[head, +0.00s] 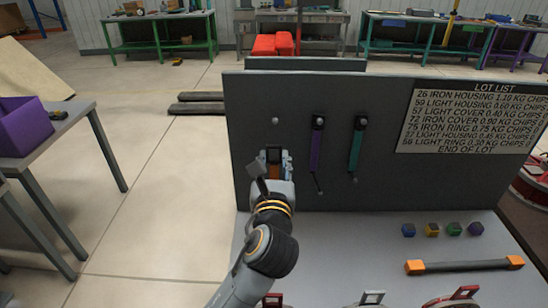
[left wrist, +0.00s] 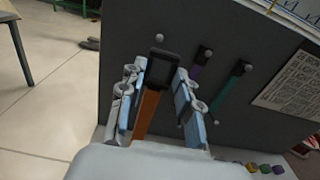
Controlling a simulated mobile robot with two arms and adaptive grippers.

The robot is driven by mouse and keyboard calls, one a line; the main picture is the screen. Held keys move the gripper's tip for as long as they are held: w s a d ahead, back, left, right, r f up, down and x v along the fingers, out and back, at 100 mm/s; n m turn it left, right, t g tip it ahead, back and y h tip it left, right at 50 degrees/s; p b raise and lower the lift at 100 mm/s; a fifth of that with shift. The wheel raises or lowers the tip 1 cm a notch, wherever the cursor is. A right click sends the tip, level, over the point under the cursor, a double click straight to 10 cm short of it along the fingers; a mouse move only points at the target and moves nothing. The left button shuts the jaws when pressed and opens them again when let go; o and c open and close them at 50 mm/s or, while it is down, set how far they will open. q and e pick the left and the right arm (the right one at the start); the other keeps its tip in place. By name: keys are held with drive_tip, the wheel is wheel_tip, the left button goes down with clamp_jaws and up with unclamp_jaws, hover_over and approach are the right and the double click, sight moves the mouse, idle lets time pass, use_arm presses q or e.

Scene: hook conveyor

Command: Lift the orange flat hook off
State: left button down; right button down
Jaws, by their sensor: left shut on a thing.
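The orange flat hook (head: 274,171) is in my left gripper (head: 273,158), in front of the dark upright panel. In the left wrist view its black top loop (left wrist: 163,68) and orange strip (left wrist: 147,112) show between the two fingers of my left gripper (left wrist: 158,92). A bare round peg (head: 275,121) sticks out of the panel above the hook; it also shows in the left wrist view (left wrist: 159,38). The hook's loop appears below this peg and apart from it. The hook's lower end is hidden by my gripper. My right gripper is not in view.
A purple hook (head: 315,150) and a teal hook (head: 356,148) hang on the panel (head: 245,105) to the right. A lot list sign (head: 466,117) is at upper right.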

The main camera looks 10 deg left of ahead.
use_arm(q)
drive_tip(key=shift+r, duration=0.1)
drive_tip(key=shift+s, duration=0.1)
drive_tip(key=shift+s+d+p, duration=0.1)
drive_tip(key=shift+s+p, duration=0.2)
drive_tip(key=shift+p, duration=0.1)
drive_tip(key=s+d+p, duration=0.2)
drive_tip(key=s+p, duration=0.2)
drive_tip(key=s, duration=0.8)
drive_tip(key=shift+s+d+p, duration=0.25)
drive_tip(key=shift+p, duration=0.1)
idle(0.4)
